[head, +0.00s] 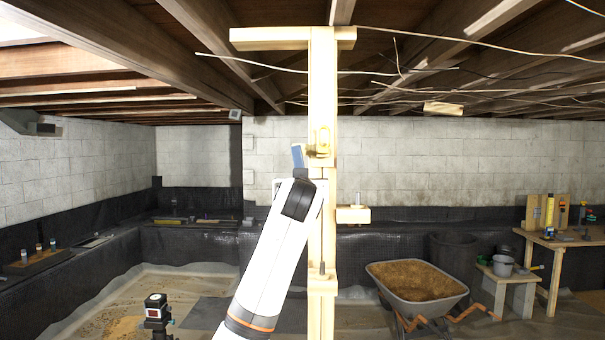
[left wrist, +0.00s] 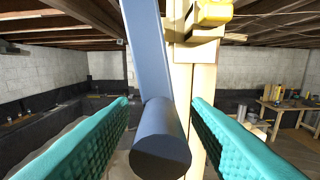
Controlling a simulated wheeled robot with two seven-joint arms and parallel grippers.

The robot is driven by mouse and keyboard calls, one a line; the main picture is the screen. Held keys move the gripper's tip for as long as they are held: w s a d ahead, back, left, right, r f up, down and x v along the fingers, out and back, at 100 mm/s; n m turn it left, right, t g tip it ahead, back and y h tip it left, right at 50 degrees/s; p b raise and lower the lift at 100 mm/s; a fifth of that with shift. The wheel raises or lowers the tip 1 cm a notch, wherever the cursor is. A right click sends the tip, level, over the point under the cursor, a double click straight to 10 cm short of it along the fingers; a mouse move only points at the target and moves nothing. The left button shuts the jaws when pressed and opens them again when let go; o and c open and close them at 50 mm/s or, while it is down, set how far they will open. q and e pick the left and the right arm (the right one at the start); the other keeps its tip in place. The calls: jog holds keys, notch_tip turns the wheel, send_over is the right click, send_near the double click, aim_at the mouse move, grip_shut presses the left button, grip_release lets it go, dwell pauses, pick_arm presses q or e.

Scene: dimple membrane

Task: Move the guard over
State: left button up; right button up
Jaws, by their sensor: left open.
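A wooden post (head: 322,90) with a crosspiece stands in front of me. A yellow piece (head: 321,142) sits on a small wooden block on it, also at the top of the left wrist view (left wrist: 212,12). A blue-grey bar (head: 298,156) shows beside the post; in the left wrist view the bar (left wrist: 145,45) runs up from a black cylinder (left wrist: 160,145). I cannot tell which piece is the guard. My left gripper (left wrist: 160,102) is open, its teal fingers either side of the cylinder, with gaps visible. My arm hides its fingers in the head view. My right gripper is not in view.
A wooden side block (head: 352,214) with an upright pin juts right from the post. Another pin (head: 322,269) stands lower down. A filled wheelbarrow (head: 418,282) and a workbench (head: 562,240) are at the right. Loose wires hang beneath the joists.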

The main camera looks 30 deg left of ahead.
pick_arm(q)
jog(key=shift+w+a+f, duration=0.1)
jog(key=shift+w+a, duration=0.2)
jog(key=shift+w, duration=0.2)
